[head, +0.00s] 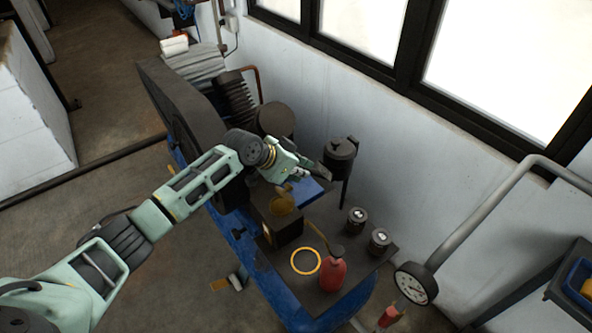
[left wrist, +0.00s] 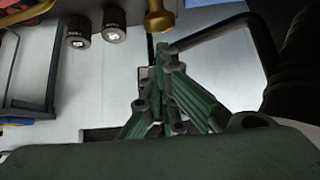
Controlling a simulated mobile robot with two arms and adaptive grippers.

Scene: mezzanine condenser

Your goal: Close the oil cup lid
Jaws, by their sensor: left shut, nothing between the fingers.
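The oil cup (head: 281,206) is a brass-coloured round cup on a dark block of the machine, near the middle of the head view. A small brass piece (head: 283,189) at its far edge looks like the lid standing up, but it is too small to be sure. My left gripper (head: 318,174) is shut and empty, above and to the right of the cup, apart from it. In the left wrist view the shut fingers (left wrist: 163,62) point up the picture, with a brass part (left wrist: 158,18) just beyond the tips. My right gripper is not in view.
A dark canister (head: 340,158) stands just right of the left gripper. Two dark jars (head: 357,218) (head: 379,241), a red oil can (head: 333,273) and a yellow ring (head: 305,261) are on the dark tabletop.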

